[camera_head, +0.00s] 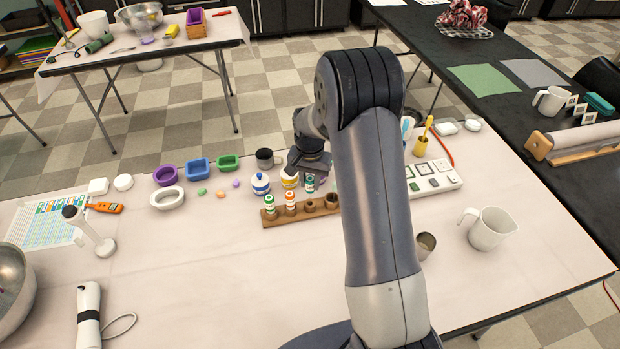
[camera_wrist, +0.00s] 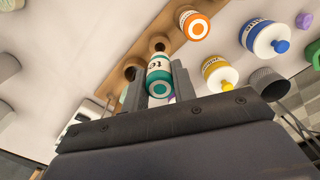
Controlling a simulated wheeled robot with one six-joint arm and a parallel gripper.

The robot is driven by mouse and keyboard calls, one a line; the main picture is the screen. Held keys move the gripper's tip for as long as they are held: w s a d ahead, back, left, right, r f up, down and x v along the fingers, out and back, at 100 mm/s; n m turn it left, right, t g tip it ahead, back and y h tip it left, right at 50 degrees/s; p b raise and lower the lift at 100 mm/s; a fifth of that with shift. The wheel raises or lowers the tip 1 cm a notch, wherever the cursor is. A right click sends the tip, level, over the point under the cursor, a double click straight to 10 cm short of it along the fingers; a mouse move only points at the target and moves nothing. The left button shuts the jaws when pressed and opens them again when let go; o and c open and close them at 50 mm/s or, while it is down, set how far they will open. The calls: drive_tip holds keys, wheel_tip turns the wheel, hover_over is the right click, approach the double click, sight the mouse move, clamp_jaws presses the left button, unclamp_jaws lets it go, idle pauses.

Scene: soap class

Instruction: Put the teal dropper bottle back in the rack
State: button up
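The teal dropper bottle (camera_head: 309,184) is a small white-labelled bottle held upright beneath my gripper (camera_head: 309,165). In the wrist view the teal dropper bottle (camera_wrist: 159,72) sits between the two fingers of my gripper (camera_wrist: 159,88), which look shut on it. The wooden rack (camera_head: 319,212) lies just below and in front of the bottle. A green-banded bottle (camera_head: 269,205) and an orange-banded bottle (camera_head: 291,203) stand in its left holes. The two holes to the right are empty. The bottle appears above the rack; the exact gap is hard to tell.
A yellow-banded jar (camera_head: 289,179) and a blue-banded jar (camera_head: 261,184) stand close behind the rack. A dark mug (camera_head: 265,158) is behind them. The table in front of the rack is clear.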

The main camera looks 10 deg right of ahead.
sight(310, 190)
idle(0.3)
drive_tip(key=shift+f+b, duration=1.8)
drive_tip(key=shift+f, duration=0.55)
drive_tip(key=o, duration=1)
drive_tip(key=shift+r, duration=0.1)
drive_tip(key=shift+r+p, duration=2.45)
drive_tip(key=shift+r, duration=1.55)
